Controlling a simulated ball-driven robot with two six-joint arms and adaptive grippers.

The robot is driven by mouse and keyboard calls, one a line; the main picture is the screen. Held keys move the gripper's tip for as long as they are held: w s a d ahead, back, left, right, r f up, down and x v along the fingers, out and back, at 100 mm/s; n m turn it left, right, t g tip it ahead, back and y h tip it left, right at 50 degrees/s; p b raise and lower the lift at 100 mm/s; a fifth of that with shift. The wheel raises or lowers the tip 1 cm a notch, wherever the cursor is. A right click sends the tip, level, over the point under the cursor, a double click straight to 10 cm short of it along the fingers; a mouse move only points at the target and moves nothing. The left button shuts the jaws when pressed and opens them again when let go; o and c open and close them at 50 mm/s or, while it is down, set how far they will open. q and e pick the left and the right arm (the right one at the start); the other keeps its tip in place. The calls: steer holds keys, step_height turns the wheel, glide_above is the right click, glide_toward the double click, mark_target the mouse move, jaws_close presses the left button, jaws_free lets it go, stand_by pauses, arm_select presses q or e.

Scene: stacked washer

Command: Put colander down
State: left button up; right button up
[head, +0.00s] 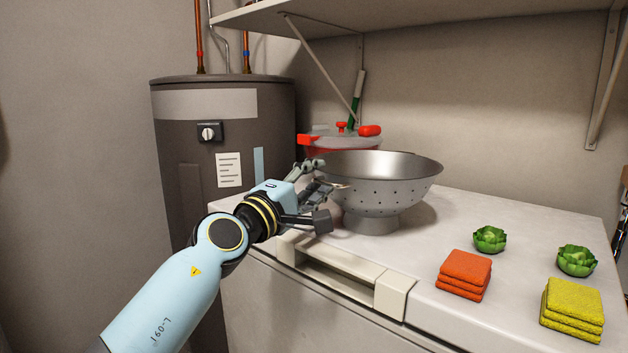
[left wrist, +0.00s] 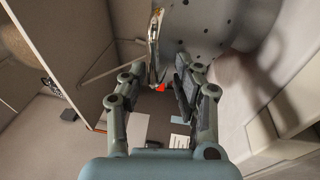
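The grey metal colander (head: 385,195) stands upright with its foot on the white machine top, near the front left. Part of its perforated wall (left wrist: 205,20) shows at the top of the left wrist view. My left gripper (head: 320,190) is at the colander's left side, close to its wire handle. In the left wrist view, the fingers (left wrist: 160,78) are spread apart with a clear gap, and the handle (left wrist: 154,45) lies just beyond the fingertips. Whether a finger touches the handle is not clear. My right gripper is not in view.
A red pot with a clear lid (head: 342,138) stands behind the colander. Orange cloths (head: 464,274), yellow cloths (head: 572,308) and two green lettuce-like heads (head: 489,239) lie to the right. A grey tank (head: 225,130) stands at the left. A bracketed shelf (head: 430,14) hangs above.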

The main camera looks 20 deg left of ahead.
arm_select(q)
steer(key=shift+r, duration=0.1)
steer(key=v, duration=1.2)
steer(key=s+a+f+n+g+y, duration=0.1)
steer(key=a+f+n+g+y, duration=0.1)
steer(key=f+n, duration=0.8)
steer(key=s+a+f+n+g+y, duration=0.1)
steer(key=a+f+n, duration=0.2)
steer(key=f+n, duration=0.65)
steer(key=s+a+f+n+g+y, duration=0.15)
steer(key=s+f+n, duration=0.3)
steer(key=f, duration=0.55)
steer(key=s+a+f+n+g+y, duration=0.1)
steer(key=s+a+f+n+g, duration=0.2)
steer(key=f+n, duration=0.5)
steer(key=s+f+n+g, duration=0.6)
steer(key=s+f+n, duration=0.8)
steer(key=s+f, duration=0.65)
steer(key=s+d+f+n+g, duration=0.1)
steer(key=s+n, duration=0.4)
steer(key=s, duration=0.5)
steer(key=s+d+f+n+g, duration=0.1)
steer(key=s+f+n+g, duration=0.2)
steer(key=s, duration=0.7)
steer(key=shift+d+n+g, duration=0.4)
steer(key=shift+n+g, duration=0.15)
steer(key=shift+n, duration=0.65)
